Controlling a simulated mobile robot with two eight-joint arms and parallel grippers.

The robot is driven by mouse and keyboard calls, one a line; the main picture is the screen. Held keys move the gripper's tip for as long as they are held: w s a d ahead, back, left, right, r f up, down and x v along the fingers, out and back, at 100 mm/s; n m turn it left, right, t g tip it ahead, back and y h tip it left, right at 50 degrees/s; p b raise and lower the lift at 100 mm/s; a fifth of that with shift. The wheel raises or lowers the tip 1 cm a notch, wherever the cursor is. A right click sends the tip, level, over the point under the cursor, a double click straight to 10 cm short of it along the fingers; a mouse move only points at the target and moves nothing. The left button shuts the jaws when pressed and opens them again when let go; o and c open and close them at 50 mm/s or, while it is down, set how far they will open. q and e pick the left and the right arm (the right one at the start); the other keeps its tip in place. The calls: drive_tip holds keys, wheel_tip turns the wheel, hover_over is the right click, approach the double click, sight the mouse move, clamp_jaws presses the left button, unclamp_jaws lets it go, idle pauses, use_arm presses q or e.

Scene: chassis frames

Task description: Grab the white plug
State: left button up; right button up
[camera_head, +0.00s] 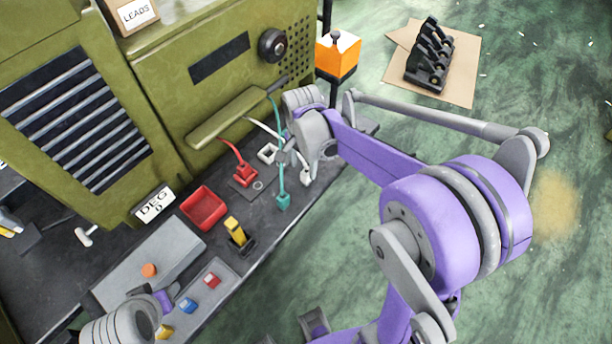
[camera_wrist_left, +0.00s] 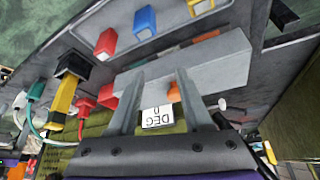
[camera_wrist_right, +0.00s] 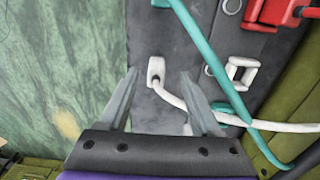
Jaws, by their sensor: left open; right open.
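The white plug (camera_wrist_right: 156,69) lies on the dark bench top, with its white lead running off to the right in the right wrist view.
A white square frame (camera_wrist_right: 241,73) and a teal lead (camera_wrist_right: 205,55) lie close to the plug. The green cabinet (camera_head: 215,75) stands behind.

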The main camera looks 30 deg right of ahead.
sight(306, 172)
drive_tip(key=f, duration=0.4)
drive_tip(key=shift+s+d+f, duration=0.1)
drive_tip(key=shift+d+f, duration=0.25)
clamp_jaws()
